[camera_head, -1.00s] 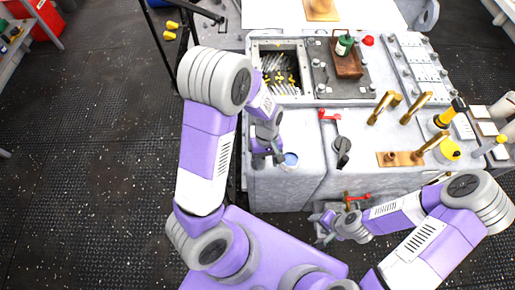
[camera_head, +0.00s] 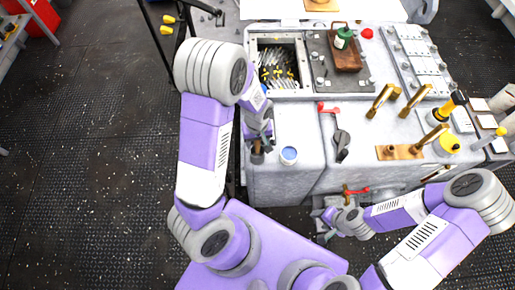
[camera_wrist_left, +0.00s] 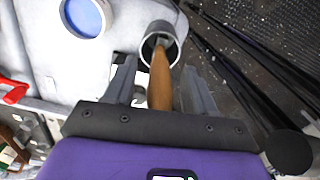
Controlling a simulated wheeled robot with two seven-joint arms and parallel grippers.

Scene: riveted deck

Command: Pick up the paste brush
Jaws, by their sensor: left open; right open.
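The paste brush shows in the left wrist view as a brown wooden handle (camera_wrist_left: 160,82) standing in a round metal holder (camera_wrist_left: 158,36). Its bristles are hidden. My left gripper (camera_wrist_left: 160,88) is open, with one finger on each side of the handle. A gap shows between the handle and each finger. In the head view my left gripper (camera_head: 259,146) is at the left front edge of the grey machine, and the brush is mostly hidden there. My right gripper (camera_head: 325,225) is low in front of the machine, open and apart from the brush.
The dark floor (camera_head: 90,150) at left is clear.

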